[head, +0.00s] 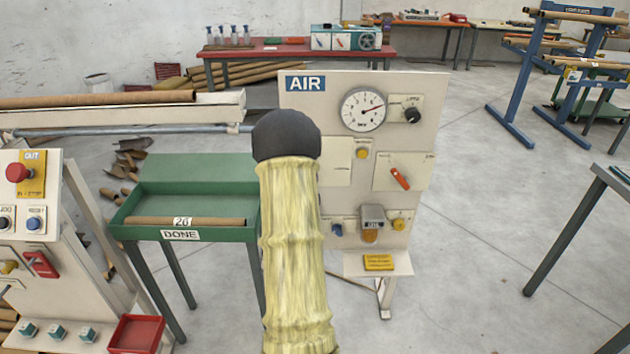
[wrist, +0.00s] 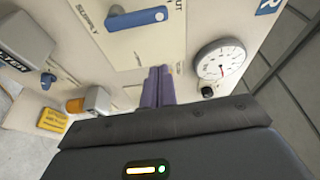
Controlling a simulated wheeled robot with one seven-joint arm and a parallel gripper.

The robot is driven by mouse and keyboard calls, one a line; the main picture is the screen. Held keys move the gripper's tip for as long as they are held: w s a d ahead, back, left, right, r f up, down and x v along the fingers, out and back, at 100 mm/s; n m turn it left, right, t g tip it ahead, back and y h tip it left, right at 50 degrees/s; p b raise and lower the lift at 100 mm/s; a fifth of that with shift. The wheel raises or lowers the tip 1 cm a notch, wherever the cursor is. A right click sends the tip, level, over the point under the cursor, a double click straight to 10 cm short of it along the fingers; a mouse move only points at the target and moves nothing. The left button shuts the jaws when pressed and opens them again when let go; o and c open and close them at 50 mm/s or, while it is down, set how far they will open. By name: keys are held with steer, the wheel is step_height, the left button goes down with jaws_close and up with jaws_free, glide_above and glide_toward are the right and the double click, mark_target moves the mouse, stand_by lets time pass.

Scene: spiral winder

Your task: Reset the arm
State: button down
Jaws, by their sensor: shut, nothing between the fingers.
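My arm, in a pale yellow sleeve with a black rounded joint, rises through the middle of the head view and covers part of the AIR panel (head: 432,215). My gripper is hidden in the head view. In the wrist view my gripper (wrist: 160,85) shows two purple fingers side by side, shut and empty. They point at the panel, which fills much of the wrist view (wrist: 125,75). The pressure gauge (wrist: 220,65) is to the right of the fingertips and a blue lever (wrist: 140,18) is above them. I cannot tell how far the fingertips are from the panel.
The panel carries a red lever (head: 400,178) and a black knob (head: 412,115). The green DONE tray (head: 150,205) holds a brown tube (head: 185,221) left of my arm. A control console (head: 45,240) stands far left. Open floor (head: 470,240) lies right of the panel.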

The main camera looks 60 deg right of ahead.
steer(key=w+a+n+t+y, duration=0.5)
steer(key=w+a+n+y, duration=0.35)
steer(key=a, duration=0.55)
steer(key=w+a+f+n+g+y, duration=0.15)
steer(key=a+n+y, duration=0.45)
steer(key=a+n, duration=0.85)
steer(key=s+a+f+n+g+y, duration=0.1)
steer(key=s+a+n+g+y, duration=0.15)
steer(key=s+a+n, duration=0.55)
steer(key=s+a+n+g+y, duration=0.1)
steer(key=s+a+g, duration=0.35)
steer(key=a, duration=0.75)
step_height(320, 180, up, 12)
steer(key=s+t+p, duration=0.1)
steer(key=p, duration=1.1)
steer(key=shift+s+d+r+p, duration=0.2)
steer(key=shift+s+r+p, duration=0.1)
steer(key=shift+s, duration=0.1)
steer(key=shift+f, duration=0.1)
